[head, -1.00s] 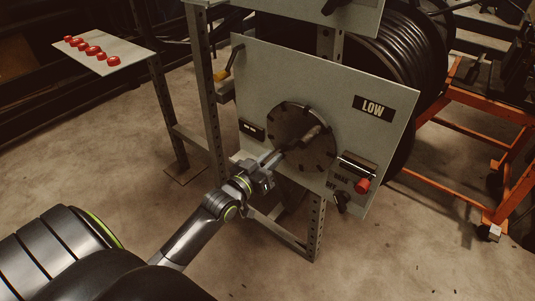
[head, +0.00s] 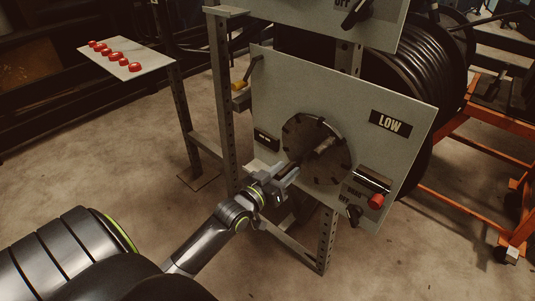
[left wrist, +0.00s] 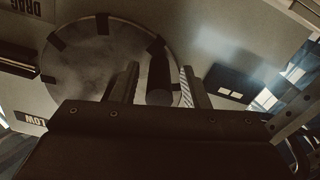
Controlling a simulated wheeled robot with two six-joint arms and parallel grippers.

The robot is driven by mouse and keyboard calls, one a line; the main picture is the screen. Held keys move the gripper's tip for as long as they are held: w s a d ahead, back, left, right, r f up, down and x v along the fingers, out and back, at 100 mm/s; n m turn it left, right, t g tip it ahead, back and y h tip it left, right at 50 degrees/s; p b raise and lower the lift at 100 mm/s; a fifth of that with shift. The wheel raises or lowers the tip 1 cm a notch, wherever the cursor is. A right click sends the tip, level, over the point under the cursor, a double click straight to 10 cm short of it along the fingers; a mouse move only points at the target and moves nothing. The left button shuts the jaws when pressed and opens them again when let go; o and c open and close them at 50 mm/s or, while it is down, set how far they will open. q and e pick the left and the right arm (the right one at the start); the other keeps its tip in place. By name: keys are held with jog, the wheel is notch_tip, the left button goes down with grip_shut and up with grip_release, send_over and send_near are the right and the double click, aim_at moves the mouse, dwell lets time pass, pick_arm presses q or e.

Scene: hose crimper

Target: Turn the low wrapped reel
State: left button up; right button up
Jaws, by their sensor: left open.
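The LOW panel (head: 388,124) carries a round dark disc (head: 318,170) with dark marks around its rim and a stubby crank handle (head: 326,145) sticking out. Behind the panel, the reel (head: 425,60) is wrapped in black hose. My left gripper (head: 287,174) is open and empty in front of the disc's lower left. My right gripper is not in view.
A red-tipped lever (head: 376,200) and a black knob (head: 354,215) sit at the panel's lower right. A yellow-handled lever (head: 240,86) is at upper left. Metal posts (head: 222,110) frame the panel. A plate with several red buttons (head: 115,55) stands left; an orange frame (head: 480,165) stands right.

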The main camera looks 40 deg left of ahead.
pick_arm(q)
jog(key=s+a, duration=0.1)
jog(key=s, duration=1.6)
jog(key=shift+a, duration=0.15)
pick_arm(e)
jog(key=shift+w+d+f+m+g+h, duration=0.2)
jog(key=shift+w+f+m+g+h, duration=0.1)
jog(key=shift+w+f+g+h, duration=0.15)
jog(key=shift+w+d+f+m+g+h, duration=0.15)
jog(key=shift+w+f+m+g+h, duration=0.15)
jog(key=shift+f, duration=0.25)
